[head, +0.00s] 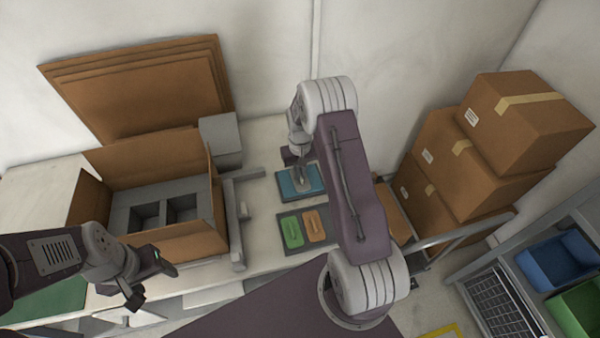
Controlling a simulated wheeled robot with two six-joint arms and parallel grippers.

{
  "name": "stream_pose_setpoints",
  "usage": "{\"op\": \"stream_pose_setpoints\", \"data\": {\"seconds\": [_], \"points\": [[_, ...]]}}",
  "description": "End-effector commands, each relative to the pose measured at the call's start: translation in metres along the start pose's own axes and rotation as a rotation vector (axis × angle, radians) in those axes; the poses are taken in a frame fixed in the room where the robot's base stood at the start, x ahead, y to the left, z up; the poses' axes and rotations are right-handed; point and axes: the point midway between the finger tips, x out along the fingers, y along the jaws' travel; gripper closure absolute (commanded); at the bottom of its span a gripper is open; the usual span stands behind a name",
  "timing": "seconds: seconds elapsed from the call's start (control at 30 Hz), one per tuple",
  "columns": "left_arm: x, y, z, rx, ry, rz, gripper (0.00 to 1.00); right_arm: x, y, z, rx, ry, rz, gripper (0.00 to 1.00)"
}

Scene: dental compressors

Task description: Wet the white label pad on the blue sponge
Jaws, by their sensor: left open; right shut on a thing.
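The blue sponge (312,187) lies in a dark tray on the bench, behind a tray with a green and an orange pad. My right gripper (300,184) points down over the sponge's left part. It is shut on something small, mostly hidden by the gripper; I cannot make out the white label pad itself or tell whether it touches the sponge. My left gripper (153,282) is open and empty at the lower left, in front of the open cardboard box.
The open cardboard box (178,243) with grey foam inserts stands on the bench at left. The green pad (292,232) and orange pad (315,226) lie in front of the sponge. Closed cartons (523,115) are stacked at right. Blue bin (558,262) and green bin (580,308) sit lower right.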

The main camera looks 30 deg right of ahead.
Motion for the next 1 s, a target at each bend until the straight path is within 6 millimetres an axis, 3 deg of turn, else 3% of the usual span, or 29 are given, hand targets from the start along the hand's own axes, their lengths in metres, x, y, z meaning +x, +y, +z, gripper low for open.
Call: {"op": "stream_pose_setpoints", "data": {"seconds": [0.37, 1.0], "points": [[-0.002, 0.000, 0.000, 0.000, 0.000, 0.000, 0.38, -0.001, 0.000, 0.001, 0.000, -0.003, 0.000, 1.00], [-0.053, 0.001, -0.005, 0.000, 0.000, 0.000, 0.38, -0.064, 0.000, 0.000, 0.000, -0.001, 0.000, 1.00]]}}
